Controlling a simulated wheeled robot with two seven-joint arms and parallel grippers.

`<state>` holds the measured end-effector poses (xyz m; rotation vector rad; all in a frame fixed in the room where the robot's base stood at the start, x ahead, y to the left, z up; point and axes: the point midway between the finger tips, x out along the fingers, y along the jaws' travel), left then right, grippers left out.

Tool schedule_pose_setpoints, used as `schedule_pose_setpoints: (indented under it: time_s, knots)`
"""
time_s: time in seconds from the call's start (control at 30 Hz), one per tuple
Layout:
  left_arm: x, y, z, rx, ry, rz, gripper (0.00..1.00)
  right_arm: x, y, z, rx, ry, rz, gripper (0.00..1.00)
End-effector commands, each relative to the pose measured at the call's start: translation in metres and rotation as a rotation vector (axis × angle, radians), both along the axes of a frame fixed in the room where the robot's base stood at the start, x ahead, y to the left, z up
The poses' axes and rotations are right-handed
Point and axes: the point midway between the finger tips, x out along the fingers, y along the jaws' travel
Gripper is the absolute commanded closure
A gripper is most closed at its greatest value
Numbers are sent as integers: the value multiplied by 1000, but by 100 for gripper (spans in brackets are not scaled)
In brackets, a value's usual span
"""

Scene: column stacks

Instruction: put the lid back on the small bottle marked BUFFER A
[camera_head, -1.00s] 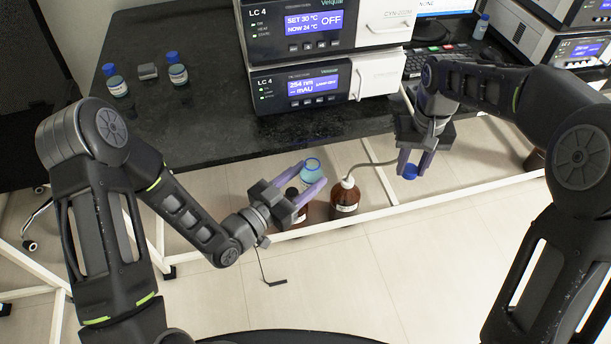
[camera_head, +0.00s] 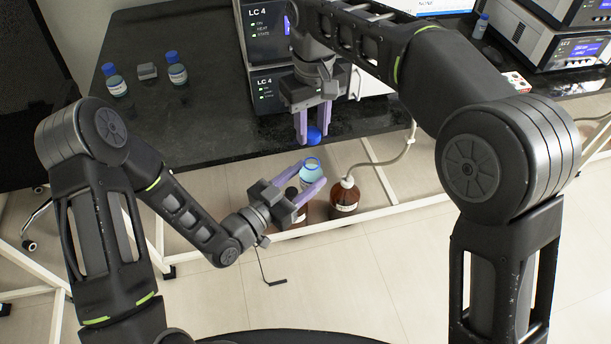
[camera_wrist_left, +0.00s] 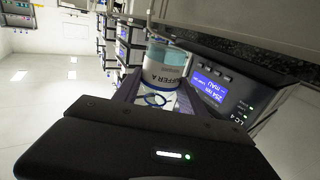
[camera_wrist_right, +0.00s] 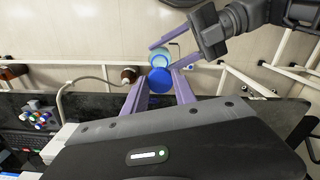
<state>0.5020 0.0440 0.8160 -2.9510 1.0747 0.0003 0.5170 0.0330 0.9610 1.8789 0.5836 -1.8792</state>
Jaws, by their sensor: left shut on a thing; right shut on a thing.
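The small bottle marked BUFFER A (camera_wrist_left: 165,72) is held in my left gripper (camera_head: 312,190). In the head view the bottle (camera_head: 309,173) has an open mouth with a blue ring. My left gripper is shut on it in front of the bench edge. My right gripper (camera_head: 316,138) is shut on the blue lid (camera_head: 315,134), just above and behind the bottle in the head view. In the right wrist view the lid (camera_wrist_right: 159,80) sits between the fingertips and partly covers the bottle (camera_wrist_right: 160,58). Lid and bottle look apart in the head view.
Two capped bottles (camera_head: 115,82) (camera_head: 177,70) and a small grey block (camera_head: 147,71) stand on the dark bench (camera_head: 200,125). The LC 4 units (camera_head: 266,88) stand behind my right gripper. Brown bottles, one with a tube (camera_head: 345,196), stand below the bench edge.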

Motion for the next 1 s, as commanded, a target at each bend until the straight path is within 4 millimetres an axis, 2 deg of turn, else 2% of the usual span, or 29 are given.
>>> schedule_pose_setpoints:
  time_s: [0.47, 0.8, 1.0]
  knots:
    - [0, 0, 0, -1, -2, 0, 100, -1, -1, -5, -1, 1, 8, 100]
    - [0, 0, 1, -1, -2, 0, 100, -1, -1, -33, -2, 1, 7, 100]
    - [0, 0, 1, -1, -2, 0, 100, -1, -1, -42, -1, 1, 7, 100]
